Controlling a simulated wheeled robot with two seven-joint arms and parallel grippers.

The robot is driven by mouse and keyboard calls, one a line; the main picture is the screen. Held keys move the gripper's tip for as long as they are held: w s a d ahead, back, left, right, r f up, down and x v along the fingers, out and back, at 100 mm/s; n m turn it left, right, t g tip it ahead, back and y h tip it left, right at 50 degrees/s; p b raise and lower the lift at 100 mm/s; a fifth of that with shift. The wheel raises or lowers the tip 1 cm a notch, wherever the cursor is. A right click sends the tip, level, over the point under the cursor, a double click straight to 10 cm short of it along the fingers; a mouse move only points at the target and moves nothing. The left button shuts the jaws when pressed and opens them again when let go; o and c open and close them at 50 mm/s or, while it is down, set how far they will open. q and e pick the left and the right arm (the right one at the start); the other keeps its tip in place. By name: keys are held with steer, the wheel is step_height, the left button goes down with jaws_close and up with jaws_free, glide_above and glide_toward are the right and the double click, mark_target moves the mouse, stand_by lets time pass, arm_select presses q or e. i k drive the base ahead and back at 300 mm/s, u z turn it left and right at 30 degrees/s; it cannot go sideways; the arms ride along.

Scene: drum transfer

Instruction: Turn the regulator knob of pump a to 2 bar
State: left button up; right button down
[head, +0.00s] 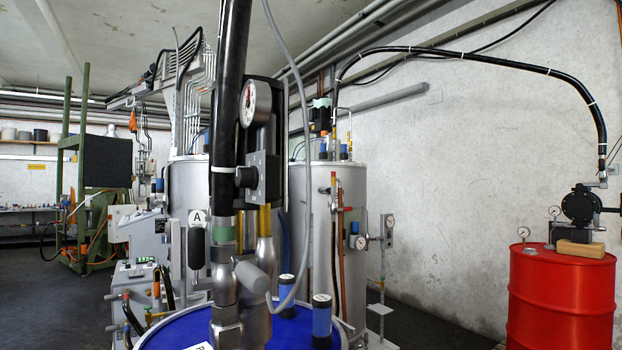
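A pump assembly marked with a white plate "A" (197,216) stands on the blue drum (190,328) in the near middle. A dark regulator block (266,172) sits high on it, with a dark round knob (243,177) on its left side. Above the knob is a round white gauge (248,104) seen at a slant, with some red on its face. Its reading is too small to tell. A thick black hose (230,90) runs upright just left of the gauge and close to the knob. Neither of my grippers is in view.
A grey hose (306,150) hangs down right of the regulator. Two blue-and-black cylinders (322,316) stand on the drum top. Tall grey tanks (347,240) stand behind. A red drum (560,300) with a black pump (582,205) stands at the right.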

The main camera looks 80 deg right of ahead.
mark_target(245, 177)
steer(key=z, duration=2.25)
steer(key=i, duration=0.5)
steer(key=k, duration=0.5)
steer(key=u, duration=2.1)
steer(key=k, duration=0.65)
steer(key=z, duration=1.55)
